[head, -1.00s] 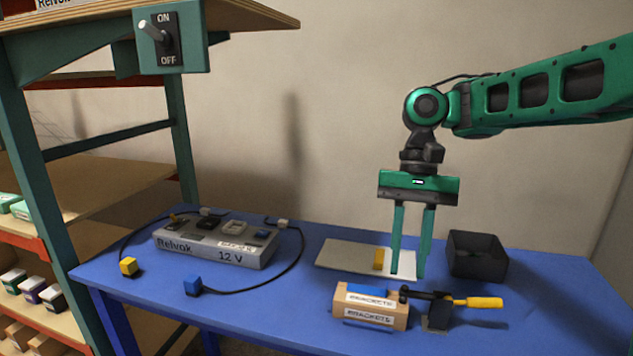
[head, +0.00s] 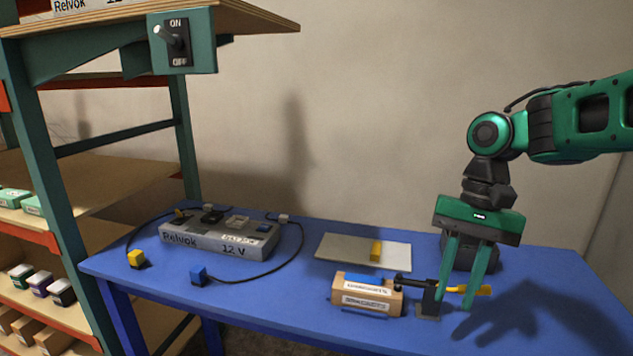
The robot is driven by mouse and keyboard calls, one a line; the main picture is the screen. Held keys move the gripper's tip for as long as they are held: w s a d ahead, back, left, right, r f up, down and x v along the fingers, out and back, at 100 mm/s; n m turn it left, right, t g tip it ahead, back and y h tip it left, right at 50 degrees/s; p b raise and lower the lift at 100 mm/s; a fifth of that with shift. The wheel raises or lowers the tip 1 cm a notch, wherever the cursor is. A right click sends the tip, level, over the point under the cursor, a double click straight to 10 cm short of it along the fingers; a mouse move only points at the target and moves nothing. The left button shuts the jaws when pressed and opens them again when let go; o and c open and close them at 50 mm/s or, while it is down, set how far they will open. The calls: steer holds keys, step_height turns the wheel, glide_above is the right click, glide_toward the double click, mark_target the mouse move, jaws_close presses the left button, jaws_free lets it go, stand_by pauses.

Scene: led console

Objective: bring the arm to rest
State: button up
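My gripper (head: 454,306) hangs at the right of the blue table (head: 260,297), fingers pointing down. Its two green fingers are apart, with no object visibly held. In the picture the fingers pass in front of the yellow handle (head: 484,290) of a clamp-like tool with a black body (head: 430,297). Their shadow falls on the table to the right, and I cannot tell how high the tips are. My arm reaches in from the right edge.
A black bin (head: 487,259) is partly hidden behind my gripper. A brackets box (head: 368,296) stands beside the tool. A yellow block (head: 376,250) is on a pale board (head: 335,248). The Relvok 12 V unit (head: 222,238) with cables is left. An ON/OFF switch (head: 178,42) hangs upper left.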

steer(key=s+d+f+t+h, duration=0.1)
steer(key=s+d+f, duration=0.3)
steer(key=s+d, duration=0.3)
steer(key=s+d+f+m+t, duration=0.1)
steer(key=s+d+f, duration=0.3)
steer(key=s+d, duration=0.4)
steer(key=shift+s+d+h, duration=0.2)
steer(key=shift+d+h, duration=0.2)
steer(key=shift+d, duration=0.8)
steer(key=shift+w+f, duration=0.25)
steer(key=shift+w, duration=0.4)
